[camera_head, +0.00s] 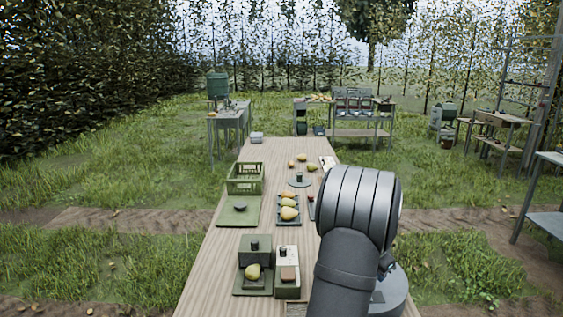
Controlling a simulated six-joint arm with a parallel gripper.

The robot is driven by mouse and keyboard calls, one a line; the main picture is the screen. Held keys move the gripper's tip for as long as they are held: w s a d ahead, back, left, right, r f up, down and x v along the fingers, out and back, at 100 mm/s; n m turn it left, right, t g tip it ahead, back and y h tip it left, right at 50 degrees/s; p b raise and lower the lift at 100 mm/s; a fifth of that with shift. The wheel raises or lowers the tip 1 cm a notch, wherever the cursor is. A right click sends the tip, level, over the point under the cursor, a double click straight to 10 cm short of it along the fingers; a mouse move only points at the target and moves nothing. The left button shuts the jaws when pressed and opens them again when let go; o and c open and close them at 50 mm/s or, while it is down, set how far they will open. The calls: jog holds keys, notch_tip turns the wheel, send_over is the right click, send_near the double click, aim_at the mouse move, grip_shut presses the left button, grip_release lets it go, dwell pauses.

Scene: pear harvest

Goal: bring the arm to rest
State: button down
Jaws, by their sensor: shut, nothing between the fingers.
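My arm rises from the lower right of the view, with a large ribbed grey link over the right side of the wooden table (205,268). My gripper does not show; it is outside the view or hidden behind the link. No object is seen touching the arm. Part of the table's right side is hidden behind it.
A green crate (245,187) stands at the table's left edge, with a green mat (228,211) before it. A dark tray (279,220) holds pears (290,213). Nearer are a dark green box (255,250), a pear (253,272) and a pale box (288,255).

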jog(key=a, duration=0.1)
jog(key=s+a, duration=0.1)
jog(key=a, duration=0.1)
jog(key=shift+s+a+f, duration=0.25)
jog(key=shift+s+f, duration=0.1)
jog(key=shift+f, duration=0.05)
jog(key=d, duration=0.3)
jog(key=shift+d+f, duration=0.1)
jog(key=shift+d, duration=0.2)
jog(key=d, duration=0.1)
jog(key=w+d+r, duration=0.1)
jog(key=d, duration=0.1)
jog(key=shift+w+d+r, duration=0.25)
jog(key=shift+w+d, duration=0.1)
jog(key=shift+w, duration=0.05)
jog(key=s+v, duration=0.1)
jog(key=v, duration=0.8)
jog(key=s+a+f+y, duration=0.1)
jog(key=s+a+f, duration=0.1)
jog(key=s+f, duration=0.1)
jog(key=s+a+f+g+y, duration=0.1)
jog(key=s+a+f, duration=0.2)
jog(key=s+f, duration=0.1)
jog(key=s+a+f+y, duration=0.1)
jog(key=s+a+f, duration=0.2)
jog(key=s+f, duration=0.1)
jog(key=shift+s+a, duration=0.25)
jog(key=shift+s, duration=0.3)
